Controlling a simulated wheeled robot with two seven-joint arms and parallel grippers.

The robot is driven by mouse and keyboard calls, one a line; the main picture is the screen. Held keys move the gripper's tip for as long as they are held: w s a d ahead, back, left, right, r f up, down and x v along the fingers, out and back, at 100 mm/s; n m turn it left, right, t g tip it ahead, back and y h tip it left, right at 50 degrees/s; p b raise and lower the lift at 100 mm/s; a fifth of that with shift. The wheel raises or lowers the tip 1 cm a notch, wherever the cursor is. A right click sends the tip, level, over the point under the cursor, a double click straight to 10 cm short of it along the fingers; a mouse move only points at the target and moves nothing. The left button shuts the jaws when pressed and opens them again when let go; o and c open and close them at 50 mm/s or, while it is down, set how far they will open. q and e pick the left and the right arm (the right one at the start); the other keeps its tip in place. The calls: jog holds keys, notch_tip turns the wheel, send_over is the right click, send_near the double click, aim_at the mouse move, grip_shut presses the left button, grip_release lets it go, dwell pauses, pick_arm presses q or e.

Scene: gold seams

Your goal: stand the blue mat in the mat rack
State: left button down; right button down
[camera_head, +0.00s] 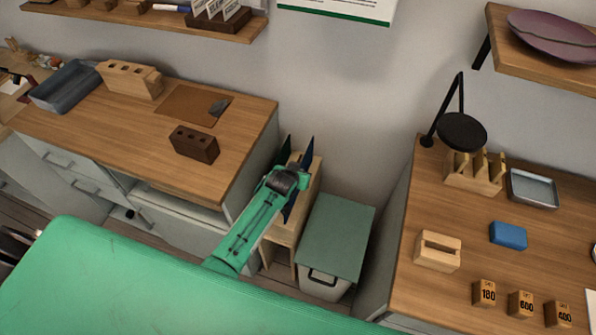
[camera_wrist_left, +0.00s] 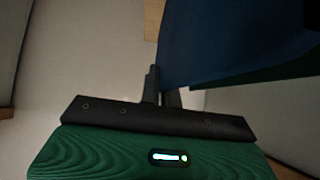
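The blue mat (camera_head: 304,164) is a thin dark blue sheet, held edge-up at the wooden mat rack (camera_head: 312,187) in the gap between the two counters. It also shows in the left wrist view (camera_wrist_left: 225,45). My left gripper (camera_head: 291,178) is above the rack, hiding the mat's middle. In the left wrist view its fingers (camera_wrist_left: 161,88) are close together at the mat's near edge, seemingly pinching it. A dark green mat (camera_head: 285,148) stands to the left of the blue one. I cannot tell whether the blue mat's lower edge is seated. My right gripper is out of view.
A grey-green lidded bin (camera_head: 336,238) stands just right of the rack. The left counter (camera_head: 130,133) and right counter (camera_head: 425,195) flank the gap. A black lamp (camera_head: 462,130) and several wooden blocks are on the right counter. A dark brown block (camera_head: 194,144) is on the left one.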

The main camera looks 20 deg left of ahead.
pick_arm(q)
jog(key=shift+f+b, duration=0.5)
jog(key=shift+f, duration=0.35)
dwell(0.3)
jog(key=c, duration=1.6)
grip_release()
jog(key=shift+o, duration=0.2)
jog(key=p+v, duration=0.4)
jog(key=p, duration=0.1)
jog(key=shift+r, duration=0.2)
jog(key=p+v, duration=0.3)
jog(key=p, duration=0.1)
jog(key=shift+s+r, duration=0.25)
jog(key=shift+s, duration=0.05)
jog(key=shift+s+r+p, duration=0.25)
jog(key=shift+s+p, duration=0.15)
jog(key=shift+s, duration=0.1)
